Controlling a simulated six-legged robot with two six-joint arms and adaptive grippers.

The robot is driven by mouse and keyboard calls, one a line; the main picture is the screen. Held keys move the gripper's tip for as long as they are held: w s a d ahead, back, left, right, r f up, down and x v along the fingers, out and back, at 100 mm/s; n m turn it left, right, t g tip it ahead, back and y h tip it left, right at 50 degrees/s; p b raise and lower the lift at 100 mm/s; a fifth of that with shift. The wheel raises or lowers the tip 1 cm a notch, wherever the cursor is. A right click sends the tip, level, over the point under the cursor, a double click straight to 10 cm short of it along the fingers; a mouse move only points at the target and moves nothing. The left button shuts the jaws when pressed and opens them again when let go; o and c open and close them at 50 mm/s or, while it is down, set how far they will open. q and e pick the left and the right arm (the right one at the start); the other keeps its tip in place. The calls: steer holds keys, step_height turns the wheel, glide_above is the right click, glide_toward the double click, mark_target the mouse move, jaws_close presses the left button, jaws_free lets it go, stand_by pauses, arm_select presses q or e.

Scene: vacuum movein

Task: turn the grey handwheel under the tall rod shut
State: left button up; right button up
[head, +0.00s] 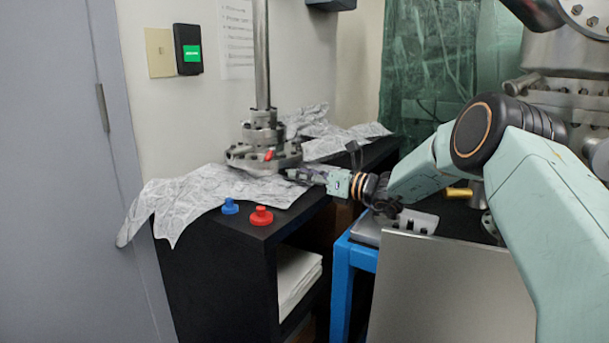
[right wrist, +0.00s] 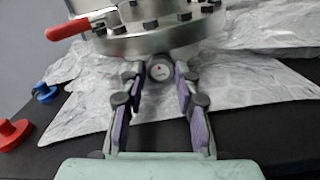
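The tall rod (head: 262,55) rises from a round bolted metal flange (head: 258,153) on the black cabinet. In the right wrist view the flange (right wrist: 150,40) fills the top, with a red lever (right wrist: 80,26) at its left. A small round grey handwheel (right wrist: 159,70) with a red mark on its face sits just below the flange rim. My right gripper (head: 292,174) is at the flange's right side. In the wrist view its fingers (right wrist: 157,78) are open, one on each side of the handwheel; contact is not clear. In the head view I cannot make out the handwheel. My left gripper is not in view.
A crumpled printed sheet (head: 185,198) covers part of the black cabinet (head: 225,245). A blue knob (head: 230,206) and a red knob (head: 262,216) stand near its front edge. A blue frame (head: 343,270) and a metal panel (head: 450,290) stand to the right.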

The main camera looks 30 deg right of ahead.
steer(key=o, duration=0.4)
steer(key=shift+v, duration=3.7)
steer(key=shift+r, duration=0.1)
